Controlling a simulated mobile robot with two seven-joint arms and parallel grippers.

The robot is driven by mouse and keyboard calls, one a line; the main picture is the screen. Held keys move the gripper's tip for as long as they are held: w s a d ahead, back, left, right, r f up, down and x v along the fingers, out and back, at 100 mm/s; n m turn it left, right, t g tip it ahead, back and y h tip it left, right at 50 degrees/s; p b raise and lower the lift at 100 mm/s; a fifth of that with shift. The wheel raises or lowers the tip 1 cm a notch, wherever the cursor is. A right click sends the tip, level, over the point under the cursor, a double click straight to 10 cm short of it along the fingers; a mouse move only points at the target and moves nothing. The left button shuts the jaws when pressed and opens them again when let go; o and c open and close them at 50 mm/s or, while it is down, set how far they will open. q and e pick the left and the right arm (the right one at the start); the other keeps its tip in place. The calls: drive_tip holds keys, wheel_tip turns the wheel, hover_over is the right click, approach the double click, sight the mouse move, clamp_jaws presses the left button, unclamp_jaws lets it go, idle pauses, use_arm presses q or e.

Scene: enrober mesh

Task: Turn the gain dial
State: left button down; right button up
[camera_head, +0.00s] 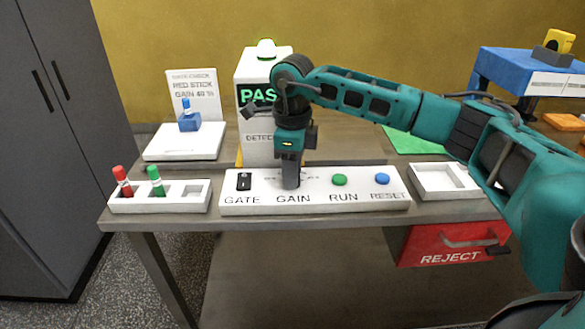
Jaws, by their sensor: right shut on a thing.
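The white control panel (318,203) lies along the front of the table, with the labels GATE, GAIN, RUN and RESET. My right gripper (290,183) points straight down above the GAIN label and is shut on the gain dial. The dial itself is hidden by the gripper fingers. The black gate switch (243,181) is left of the gripper. The green run button (339,180) and the blue reset button (382,179) are to its right. My left gripper is out of view.
A white detector box (250,67) with a lit green lamp stands behind, reading PAS in part. A sign (195,90) reads RED STICK and GAIN. A tray (195,198) holds red and green sticks. A red REJECT drawer (430,244) hangs below the table. An empty white tray (420,182) sits right.

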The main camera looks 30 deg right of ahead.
drive_tip(key=o, duration=1)
drive_tip(key=shift+o, duration=0.2)
drive_tip(key=shift+r, duration=0.1)
wheel_tip(320, 180, up, 13)
drive_tip(key=shift+p, duration=0.35)
